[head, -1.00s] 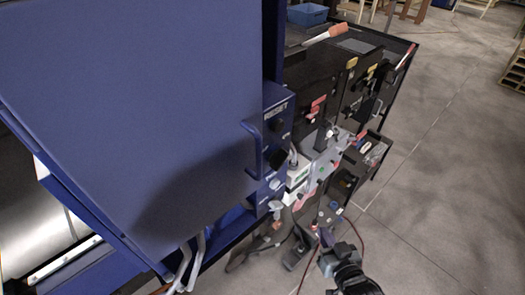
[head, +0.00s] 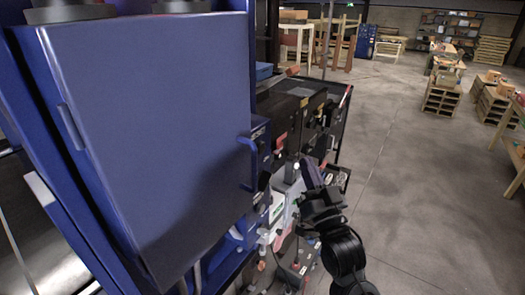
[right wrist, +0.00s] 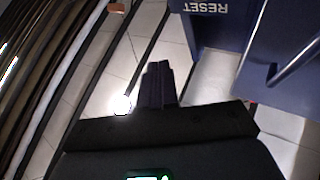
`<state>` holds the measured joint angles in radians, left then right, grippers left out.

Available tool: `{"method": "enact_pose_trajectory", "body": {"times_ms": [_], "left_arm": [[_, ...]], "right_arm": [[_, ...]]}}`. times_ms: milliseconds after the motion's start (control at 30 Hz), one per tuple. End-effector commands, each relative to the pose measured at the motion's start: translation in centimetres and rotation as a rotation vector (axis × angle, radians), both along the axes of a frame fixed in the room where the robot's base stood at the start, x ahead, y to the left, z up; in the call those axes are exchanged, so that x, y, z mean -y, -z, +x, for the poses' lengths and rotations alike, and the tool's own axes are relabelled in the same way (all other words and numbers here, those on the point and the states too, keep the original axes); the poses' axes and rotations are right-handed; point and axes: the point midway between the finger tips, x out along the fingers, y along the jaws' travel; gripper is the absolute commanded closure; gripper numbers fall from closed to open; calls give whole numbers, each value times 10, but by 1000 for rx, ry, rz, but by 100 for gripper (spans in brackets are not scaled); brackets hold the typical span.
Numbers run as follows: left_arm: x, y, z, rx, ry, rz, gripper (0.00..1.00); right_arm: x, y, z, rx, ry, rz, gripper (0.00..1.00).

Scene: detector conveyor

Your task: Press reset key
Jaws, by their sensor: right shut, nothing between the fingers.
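The blue box with the RESET label (head: 259,133) is on the right side of the large blue cabinet, partly behind the cabinet's handle. In the right wrist view the RESET lettering (right wrist: 202,8) appears upside down at the top edge, on a dark blue face. I cannot make out the reset key itself in either view. My right gripper (head: 306,166) is to the right of the box, apart from it, in front of the dark machinery. In the right wrist view its fingers (right wrist: 158,68) are together and empty, below and left of the lettering. My left gripper is not in view.
The large blue cabinet (head: 155,120) fills the left, with a protruding blue handle (head: 247,165) near the box. Black machinery (head: 300,100) with small fittings stands behind my gripper. Open grey floor (head: 420,190) lies to the right, with pallets and tables farther back.

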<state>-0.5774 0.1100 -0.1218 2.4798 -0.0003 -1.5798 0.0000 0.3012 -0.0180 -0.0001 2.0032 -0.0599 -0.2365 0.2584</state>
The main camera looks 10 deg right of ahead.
Motion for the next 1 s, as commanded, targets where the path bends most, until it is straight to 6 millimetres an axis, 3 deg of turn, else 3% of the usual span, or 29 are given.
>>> {"method": "enact_pose_trajectory", "body": {"times_ms": [467, 1000], "left_arm": [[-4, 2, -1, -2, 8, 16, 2], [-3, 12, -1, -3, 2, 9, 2]], "right_arm": [[-3, 0, 4, 0, 0, 0, 100], [-42, 0, 47, -1, -2, 0, 100]]}}
